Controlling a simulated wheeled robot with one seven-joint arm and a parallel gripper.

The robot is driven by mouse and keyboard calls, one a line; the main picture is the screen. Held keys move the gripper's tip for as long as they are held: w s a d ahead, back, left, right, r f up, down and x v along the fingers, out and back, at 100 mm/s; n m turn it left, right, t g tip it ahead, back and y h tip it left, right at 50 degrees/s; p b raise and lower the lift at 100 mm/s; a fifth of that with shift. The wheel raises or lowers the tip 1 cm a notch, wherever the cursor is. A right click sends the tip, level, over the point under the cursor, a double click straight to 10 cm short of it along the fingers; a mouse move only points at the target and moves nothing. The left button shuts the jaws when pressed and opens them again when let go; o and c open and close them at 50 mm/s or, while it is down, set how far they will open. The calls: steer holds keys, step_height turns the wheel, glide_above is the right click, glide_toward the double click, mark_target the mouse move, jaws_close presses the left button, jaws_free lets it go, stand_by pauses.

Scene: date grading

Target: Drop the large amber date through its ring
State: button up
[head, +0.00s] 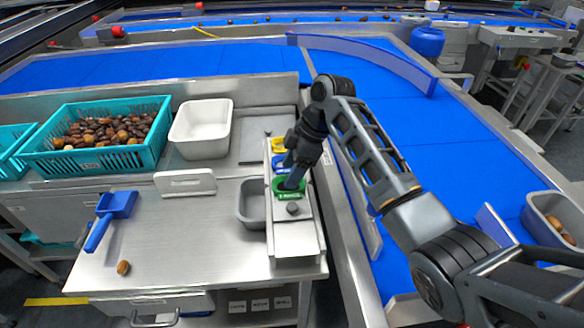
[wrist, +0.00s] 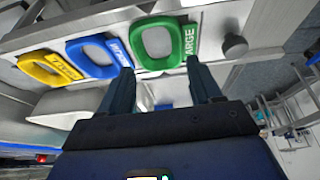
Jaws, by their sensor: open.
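The green ring (head: 289,186) sits on the sorting stand at the right side of the steel table. In the wrist view the green ring (wrist: 165,42) reads "LARGE" and its opening looks empty. My gripper (head: 290,183) is at the green ring, pointing down. In the wrist view my gripper (wrist: 163,84) is open, with its fingers apart below the ring in the picture and no date between them. One amber-brown date (head: 123,267) lies on the table's front left, far from my gripper. I cannot tell its size class.
A blue ring (wrist: 95,56) and a yellow ring (wrist: 48,68) stand in line with the green one. A grey tray (head: 250,204) is beside the stand. A blue scoop (head: 112,212), white bin (head: 201,128) and teal crate (head: 98,166) of dates are leftward. The table's front middle is clear.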

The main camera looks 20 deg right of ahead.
step_height(320, 180, up, 6)
steer(key=p, duration=0.3)
steer(key=shift+f, duration=0.1)
steer(key=shift+a, duration=0.1)
stand_by(0.5)
